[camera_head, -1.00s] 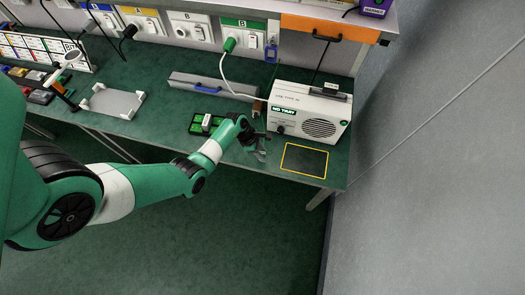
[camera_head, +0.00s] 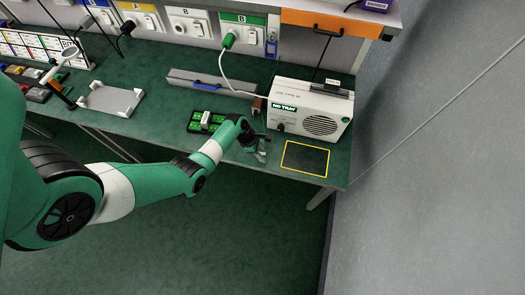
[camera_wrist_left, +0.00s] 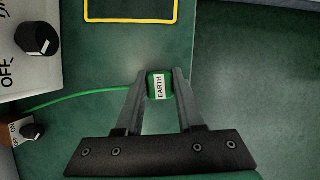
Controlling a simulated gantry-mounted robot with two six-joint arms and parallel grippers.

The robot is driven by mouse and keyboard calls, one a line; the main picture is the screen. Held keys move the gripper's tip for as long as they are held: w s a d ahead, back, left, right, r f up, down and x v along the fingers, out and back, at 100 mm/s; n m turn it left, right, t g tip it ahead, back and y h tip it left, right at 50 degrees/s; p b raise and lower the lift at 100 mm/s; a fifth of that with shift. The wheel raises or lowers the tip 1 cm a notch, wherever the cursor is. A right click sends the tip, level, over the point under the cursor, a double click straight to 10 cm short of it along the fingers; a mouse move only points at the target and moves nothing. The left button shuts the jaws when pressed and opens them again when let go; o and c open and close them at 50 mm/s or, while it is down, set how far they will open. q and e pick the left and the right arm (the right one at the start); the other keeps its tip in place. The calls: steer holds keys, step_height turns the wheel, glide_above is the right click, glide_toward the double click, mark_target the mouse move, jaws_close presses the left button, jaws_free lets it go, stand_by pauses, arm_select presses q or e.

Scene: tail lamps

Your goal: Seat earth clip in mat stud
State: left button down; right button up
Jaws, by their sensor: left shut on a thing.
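My left gripper (camera_head: 262,152) is over the right part of the green bench top, in front of the white box. In the left wrist view its two fingers (camera_wrist_left: 159,76) are shut on the earth clip (camera_wrist_left: 167,82), a small green block with a white EARTH label. A thin green cable (camera_wrist_left: 85,96) runs left from the clip. In the head view the clip is too small and too hidden at the fingers to make out. I cannot make out a mat stud in either view. My right gripper is in neither view.
The white box (camera_head: 311,104) with a round grille stands behind the gripper. A yellow-bordered dark rectangle (camera_head: 304,158) lies to its right, clear of objects. A green and black item (camera_head: 206,122) lies to its left. A brown switch box (camera_head: 257,108) stands beside the white box.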

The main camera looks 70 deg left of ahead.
arm_select(q)
steer(key=shift+c, duration=2.2)
jaws_free()
steer(key=p+v, duration=0.5)
steer(key=v, duration=0.6)
steer(key=shift+r, duration=0.3)
steer(key=shift+s, duration=0.1)
